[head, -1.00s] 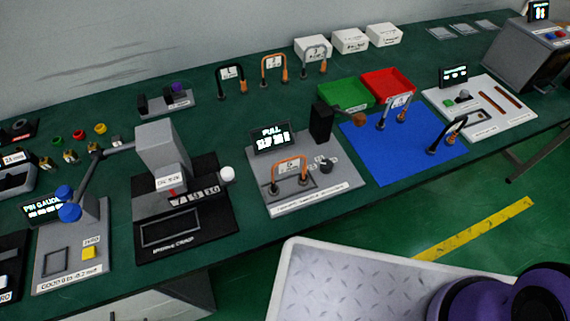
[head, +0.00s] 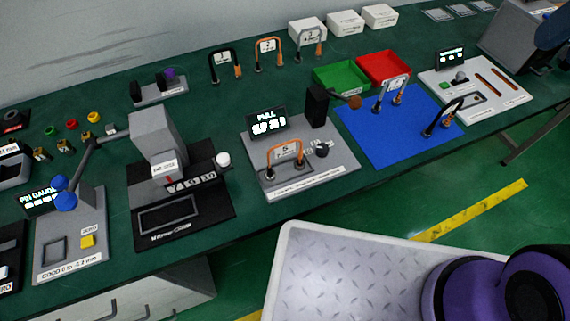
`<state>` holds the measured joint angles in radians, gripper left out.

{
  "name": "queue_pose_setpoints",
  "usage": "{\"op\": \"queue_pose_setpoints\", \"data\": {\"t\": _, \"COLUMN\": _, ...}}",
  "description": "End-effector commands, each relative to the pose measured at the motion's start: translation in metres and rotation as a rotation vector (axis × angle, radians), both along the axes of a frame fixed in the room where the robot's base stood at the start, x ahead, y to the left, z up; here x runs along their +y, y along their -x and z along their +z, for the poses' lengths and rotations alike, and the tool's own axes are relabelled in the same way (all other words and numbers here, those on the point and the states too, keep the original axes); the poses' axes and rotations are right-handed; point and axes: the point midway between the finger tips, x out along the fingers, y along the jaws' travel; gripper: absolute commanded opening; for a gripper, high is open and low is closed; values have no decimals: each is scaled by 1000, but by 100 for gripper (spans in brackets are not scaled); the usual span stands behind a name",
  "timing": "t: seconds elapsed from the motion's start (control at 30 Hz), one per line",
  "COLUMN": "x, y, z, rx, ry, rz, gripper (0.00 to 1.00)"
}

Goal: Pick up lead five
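Lead five (head: 285,151) is an orange-brown arch-shaped lead with a white tag that seems to read 5. It stands upright on the grey plate of the pull tester (head: 325,172), in front of the lit PULL display (head: 268,123). A black post and a dark knob are to its right. Nothing is touching it from above. My gripper is not in view. Purple rounded parts of my own body fill the lower right corner.
Other leads stand at the back (head: 268,55) and on the blue mat (head: 385,140). Green (head: 341,77) and red (head: 384,67) trays sit behind the mat. A crimp press (head: 160,150) stands left of the pull tester. Bare bench lies between the tester and the back leads.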

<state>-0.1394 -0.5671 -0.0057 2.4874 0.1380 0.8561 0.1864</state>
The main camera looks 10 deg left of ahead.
Motion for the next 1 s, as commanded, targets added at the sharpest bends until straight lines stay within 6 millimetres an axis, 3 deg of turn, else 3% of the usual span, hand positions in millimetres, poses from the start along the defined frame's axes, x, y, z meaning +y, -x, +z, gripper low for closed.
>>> {"op": "queue_pose_setpoints", "data": {"t": 0.2, "x": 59, "y": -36, "z": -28, "rx": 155, "ry": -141, "rz": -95, "gripper": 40}}
{"op": "queue_pose_setpoints", "data": {"t": 0.5, "x": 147, "y": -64, "z": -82, "rx": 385, "ry": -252, "rz": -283, "gripper": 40}}
{"op": "queue_pose_setpoints", "data": {"t": 0.77, "x": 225, "y": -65, "z": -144, "rx": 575, "ry": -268, "rz": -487, "gripper": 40}}
{"op": "queue_pose_setpoints", "data": {"t": 1.0, "x": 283, "y": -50, "z": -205, "rx": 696, "ry": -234, "rz": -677, "gripper": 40}}
